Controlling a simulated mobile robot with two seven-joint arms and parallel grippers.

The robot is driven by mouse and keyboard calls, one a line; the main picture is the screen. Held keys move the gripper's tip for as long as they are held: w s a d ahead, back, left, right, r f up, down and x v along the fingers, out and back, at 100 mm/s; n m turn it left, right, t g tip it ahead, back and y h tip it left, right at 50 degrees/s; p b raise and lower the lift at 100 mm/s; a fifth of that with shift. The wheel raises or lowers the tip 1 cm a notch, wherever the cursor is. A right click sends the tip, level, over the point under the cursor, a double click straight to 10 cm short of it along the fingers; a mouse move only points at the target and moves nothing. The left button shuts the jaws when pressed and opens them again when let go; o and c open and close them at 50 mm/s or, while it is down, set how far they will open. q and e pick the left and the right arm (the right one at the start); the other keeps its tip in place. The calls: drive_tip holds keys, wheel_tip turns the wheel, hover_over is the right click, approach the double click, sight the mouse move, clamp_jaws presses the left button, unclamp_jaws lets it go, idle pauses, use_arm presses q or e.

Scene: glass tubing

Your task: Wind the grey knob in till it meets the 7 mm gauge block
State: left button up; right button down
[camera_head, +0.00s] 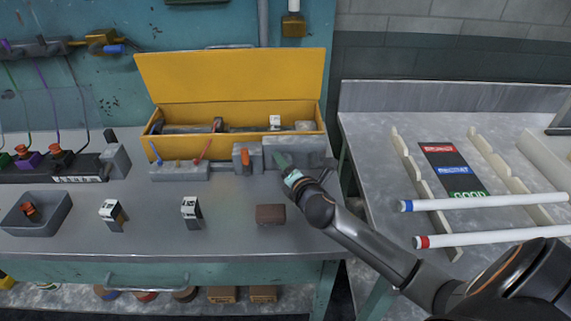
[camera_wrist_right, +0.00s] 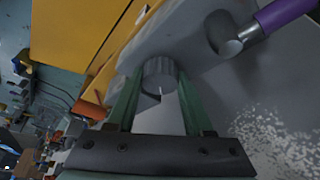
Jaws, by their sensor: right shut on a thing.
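The grey knob (camera_wrist_right: 158,76) is a ribbed cylinder on a grey fixture, seen in the right wrist view. My right gripper (camera_wrist_right: 153,85) is shut on it, with one green finger on each side. In the head view my right gripper (camera_head: 284,164) reaches the front of the grey fixture (camera_head: 305,150), and the gripper hides the knob there. Two small blocks with white, black-marked faces, one on the left (camera_head: 112,213) and one on the right (camera_head: 191,210), stand on the bench; their marks are too small to read. I cannot tell which is the 7 mm gauge block. My left gripper is not in view.
An open yellow box (camera_head: 235,75) stands behind the fixture. A brown block (camera_head: 270,214) lies on the bench in front, and a grey tray (camera_head: 38,214) is at the left. White rods lie across rails on the right table. A purple-handled part (camera_wrist_right: 283,12) shows near the knob.

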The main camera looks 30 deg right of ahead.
drive_tip(key=shift+f+m+t+b, duration=0.15)
drive_tip(key=shift+m+t+b, duration=0.15)
drive_tip(key=shift+m, duration=0.5)
drive_tip(key=shift+c, duration=1.5)
unclamp_jaws()
drive_tip(key=v, duration=1.2)
drive_tip(key=shift+s, duration=0.3)
